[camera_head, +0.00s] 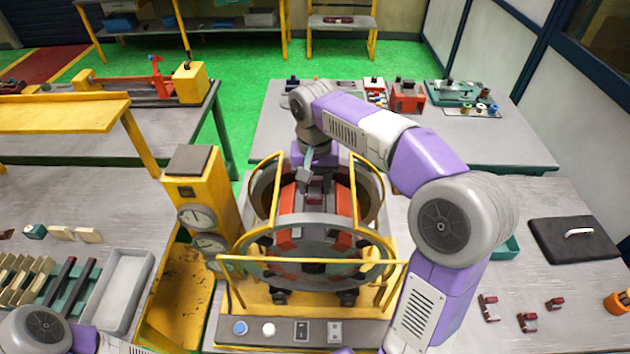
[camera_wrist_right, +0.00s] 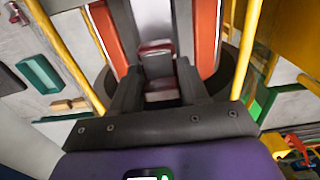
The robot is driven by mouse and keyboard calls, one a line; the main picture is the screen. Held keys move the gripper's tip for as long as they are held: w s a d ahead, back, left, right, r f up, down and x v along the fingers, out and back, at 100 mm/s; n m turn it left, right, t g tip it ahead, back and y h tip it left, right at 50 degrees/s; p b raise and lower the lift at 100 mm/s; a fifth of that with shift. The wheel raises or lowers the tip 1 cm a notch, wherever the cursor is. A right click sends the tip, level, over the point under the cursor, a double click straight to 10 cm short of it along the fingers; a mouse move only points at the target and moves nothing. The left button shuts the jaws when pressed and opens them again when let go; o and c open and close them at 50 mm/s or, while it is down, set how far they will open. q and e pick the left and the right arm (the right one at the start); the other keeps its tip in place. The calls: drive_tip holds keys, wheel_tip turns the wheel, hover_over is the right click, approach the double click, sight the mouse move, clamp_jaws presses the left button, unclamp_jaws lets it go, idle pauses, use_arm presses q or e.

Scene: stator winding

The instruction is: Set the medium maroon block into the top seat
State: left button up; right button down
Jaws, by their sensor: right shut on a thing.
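My right gripper (camera_head: 308,178) reaches down inside the yellow-framed stator (camera_head: 300,222), between its orange-red segments. In the right wrist view the fingers (camera_wrist_right: 158,88) are shut on a maroon block (camera_wrist_right: 156,48), whose reddish end shows between them. Orange strips (camera_wrist_right: 207,38) run on both sides of a grey channel beyond the block. Whether the block touches the top seat cannot be told. Another maroon piece (camera_head: 340,241) shows at the front ring. My left arm shows only at the lower left corner; its gripper is out of view.
Yellow bars (camera_head: 355,185) stand close around the gripper. Several small maroon blocks (camera_head: 527,322) lie on the right table, near a black case (camera_head: 573,240). A yellow gauge post (camera_head: 197,205) stands left of the stator. A grey tray (camera_head: 122,290) lies at the left.

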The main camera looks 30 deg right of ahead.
sight(315, 188)
drive_tip(key=shift+f, duration=0.15)
idle(0.5)
drive_tip(key=shift+s+f+b, duration=0.1)
drive_tip(key=shift+f+b, duration=0.95)
drive_tip(key=shift+f, duration=0.15)
drive_tip(key=shift+f, duration=0.25)
drive_tip(key=shift+c, duration=2.4)
unclamp_jaws()
wheel_tip(315, 188, up, 8)
drive_tip(key=shift+f+p, duration=0.2)
drive_tip(key=shift+p, duration=0.2)
